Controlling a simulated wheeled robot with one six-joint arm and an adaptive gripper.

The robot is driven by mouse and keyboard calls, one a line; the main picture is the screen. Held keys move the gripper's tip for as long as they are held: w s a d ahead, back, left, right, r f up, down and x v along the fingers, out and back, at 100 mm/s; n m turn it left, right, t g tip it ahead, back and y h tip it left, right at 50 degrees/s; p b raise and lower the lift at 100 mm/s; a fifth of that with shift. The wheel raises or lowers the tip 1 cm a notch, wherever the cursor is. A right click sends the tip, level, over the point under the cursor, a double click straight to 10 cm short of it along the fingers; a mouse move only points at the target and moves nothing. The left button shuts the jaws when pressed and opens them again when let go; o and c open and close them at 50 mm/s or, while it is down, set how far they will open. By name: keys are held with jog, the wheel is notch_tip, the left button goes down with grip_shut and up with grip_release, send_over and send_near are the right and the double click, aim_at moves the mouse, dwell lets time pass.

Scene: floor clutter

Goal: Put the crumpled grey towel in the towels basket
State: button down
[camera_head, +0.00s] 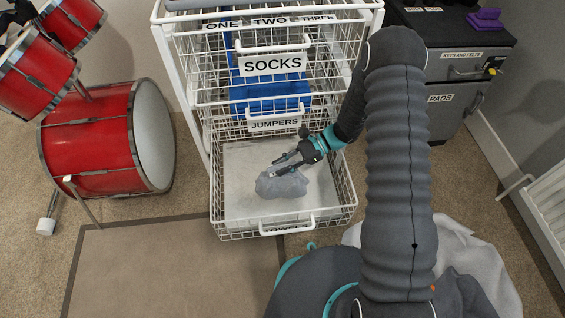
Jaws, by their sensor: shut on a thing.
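The crumpled grey towel (282,186) is a small bunched lump inside the bottom wire basket, the towels basket (346,203). This basket is pulled out, and its front label is seen at a steep angle, partly readable as towels. My gripper (279,170) reaches into the basket from the right and is shut on the upper part of the towel. The towel is over the pale basket floor. I cannot tell whether it touches the floor.
Above are the jumpers basket (274,124) and the socks basket (272,65), with blue cloth inside. A red drum kit (92,142) stands left. A grey cabinet (447,95) stands right, near a white radiator (548,205). Pale cloth (474,262) lies lower right. A brown mat (165,270) lies in front.

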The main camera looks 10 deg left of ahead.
jog(key=shift+f+b, duration=2)
jog(key=shift+f, duration=1.6)
jog(key=c, duration=0.9)
grip_release()
jog(key=v, duration=1.2)
